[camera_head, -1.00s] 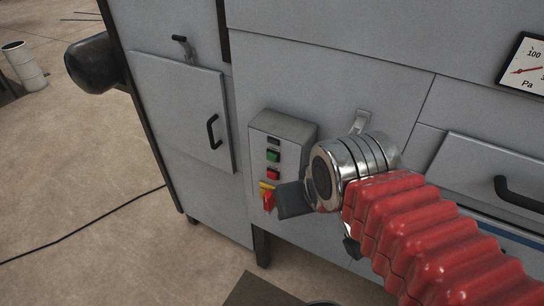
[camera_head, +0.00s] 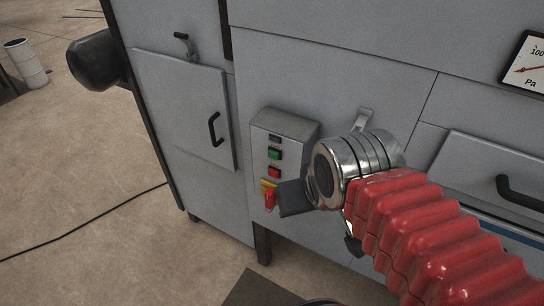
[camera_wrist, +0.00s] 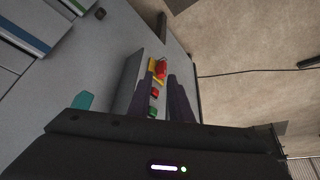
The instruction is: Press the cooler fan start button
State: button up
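A grey control box (camera_head: 258,150) is mounted on the machine's front. It carries a green button (camera_head: 274,154), a red button (camera_head: 274,172) below it, and a red rotary switch (camera_head: 269,197) on a yellow plate at the bottom. No label is readable, so I cannot tell which is the cooler fan's. My gripper (camera_head: 284,198) is at the box's lower right, beside the red switch, below the green button. In the wrist view my gripper's two dark fingers (camera_wrist: 158,95) stand apart with nothing between them; the red button (camera_wrist: 154,93) and green button (camera_wrist: 152,112) show in the gap.
A cabinet door (camera_head: 185,105) with a black handle is left of the box. A small latch (camera_head: 362,121) is above my wrist. A pressure gauge (camera_head: 528,68) and another handle (camera_head: 518,193) are at right. A black cable (camera_head: 85,223) lies on the open floor at left.

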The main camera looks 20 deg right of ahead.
grip_shut()
dwell(1.2)
